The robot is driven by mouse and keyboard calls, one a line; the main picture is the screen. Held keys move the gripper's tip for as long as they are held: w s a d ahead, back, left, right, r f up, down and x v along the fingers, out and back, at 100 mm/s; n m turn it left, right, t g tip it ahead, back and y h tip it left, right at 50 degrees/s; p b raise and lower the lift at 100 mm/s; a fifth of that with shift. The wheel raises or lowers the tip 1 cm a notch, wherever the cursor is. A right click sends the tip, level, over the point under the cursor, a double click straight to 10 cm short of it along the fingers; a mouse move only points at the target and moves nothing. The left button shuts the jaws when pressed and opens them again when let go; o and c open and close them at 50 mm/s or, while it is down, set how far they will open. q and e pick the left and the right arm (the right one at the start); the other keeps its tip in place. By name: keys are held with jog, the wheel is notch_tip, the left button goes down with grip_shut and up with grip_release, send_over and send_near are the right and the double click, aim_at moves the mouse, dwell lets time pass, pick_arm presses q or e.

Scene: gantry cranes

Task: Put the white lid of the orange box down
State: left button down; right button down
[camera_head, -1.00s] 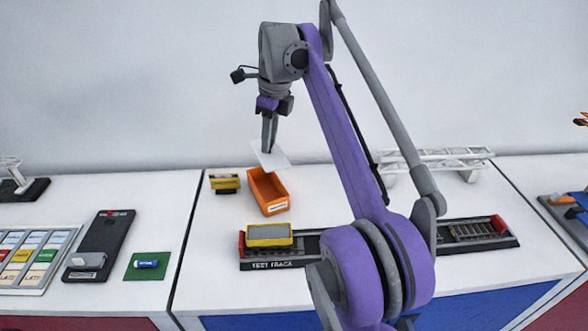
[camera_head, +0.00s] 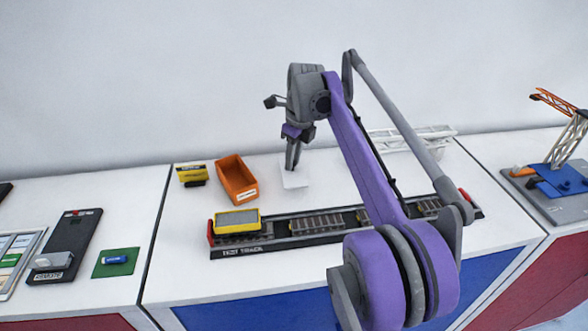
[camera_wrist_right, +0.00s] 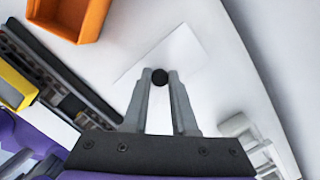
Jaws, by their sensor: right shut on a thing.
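The white lid (camera_head: 297,179) is a thin square plate at or just above the white table top, to the right of the orange box. It also shows in the right wrist view (camera_wrist_right: 190,55), with a dark round knob (camera_wrist_right: 160,76) on it. My right gripper (camera_head: 292,168) points down and is shut on the lid's knob. In the right wrist view its two fingers (camera_wrist_right: 160,85) stand on either side of the knob. The orange box (camera_head: 237,180) stands open on the table, apart from the lid. I cannot tell whether the lid touches the table. My left gripper is not in view.
A test track (camera_head: 285,240) with a yellow wagon (camera_head: 238,222) lies in front of the box. A yellow block (camera_head: 192,174) stands left of the box. A white gantry (camera_head: 415,140) is behind my right arm. Table around the lid is clear.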

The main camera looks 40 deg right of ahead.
aim_at(299, 173)
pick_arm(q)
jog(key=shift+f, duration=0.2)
pick_arm(e)
jog(key=shift+f, duration=1.45)
jog(key=shift+f, duration=0.2)
jog(key=c, duration=0.7)
grip_release()
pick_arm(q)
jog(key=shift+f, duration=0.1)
pick_arm(e)
jog(key=shift+r, duration=0.1)
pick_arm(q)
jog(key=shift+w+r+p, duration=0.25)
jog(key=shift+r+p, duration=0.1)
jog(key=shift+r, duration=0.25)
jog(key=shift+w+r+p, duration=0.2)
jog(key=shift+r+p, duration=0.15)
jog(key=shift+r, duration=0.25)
pick_arm(e)
jog(key=r, duration=0.4)
jog(key=s+r, duration=0.1)
jog(key=r, duration=0.7)
jog(key=shift+s+d, duration=0.25)
jog(key=shift+s, duration=0.1)
